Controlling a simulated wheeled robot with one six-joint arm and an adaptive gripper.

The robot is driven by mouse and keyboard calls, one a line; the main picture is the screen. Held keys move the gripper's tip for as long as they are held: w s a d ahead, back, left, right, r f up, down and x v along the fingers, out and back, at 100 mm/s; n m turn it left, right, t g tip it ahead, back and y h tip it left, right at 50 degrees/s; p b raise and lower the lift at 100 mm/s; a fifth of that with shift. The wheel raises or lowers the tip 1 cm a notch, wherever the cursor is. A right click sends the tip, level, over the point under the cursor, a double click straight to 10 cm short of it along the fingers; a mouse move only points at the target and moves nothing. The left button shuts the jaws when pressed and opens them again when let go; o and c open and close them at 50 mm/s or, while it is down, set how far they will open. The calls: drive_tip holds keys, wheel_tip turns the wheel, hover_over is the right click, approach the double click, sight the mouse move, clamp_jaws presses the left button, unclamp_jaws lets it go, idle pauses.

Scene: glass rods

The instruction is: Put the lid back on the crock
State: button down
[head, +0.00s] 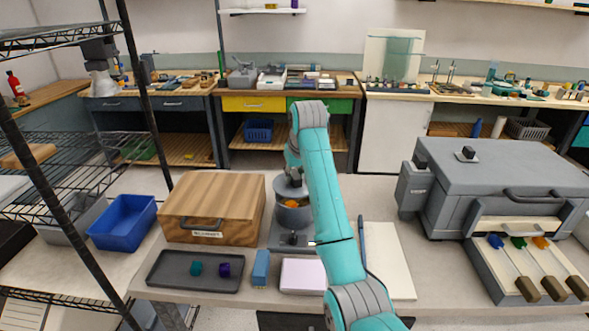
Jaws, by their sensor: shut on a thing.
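The grey crock (290,218) stands on the table, just left of my teal arm, which hides part of its right side. Something orange (292,203) shows at its mouth. My gripper (293,181) is above the crock, small and partly hidden by my arm. It is shut on the grey lid (283,188), which appears to be held over the crock's mouth with a gap between them. The exact tilt of the lid and its alignment with the rim are hard to tell.
A wooden box (212,205) stands close left of the crock. In front are a dark tray (170,283) with two small pieces, a blue block (261,267) and a pale lilac pad (303,275). A large grey case (495,180) with an open drawer stands right.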

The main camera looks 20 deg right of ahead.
sight(295, 185)
drive_tip(key=shift+f, duration=1.45)
drive_tip(key=shift+f, duration=0.55)
idle(0.3)
drive_tip(key=c, duration=1.2)
unclamp_jaws()
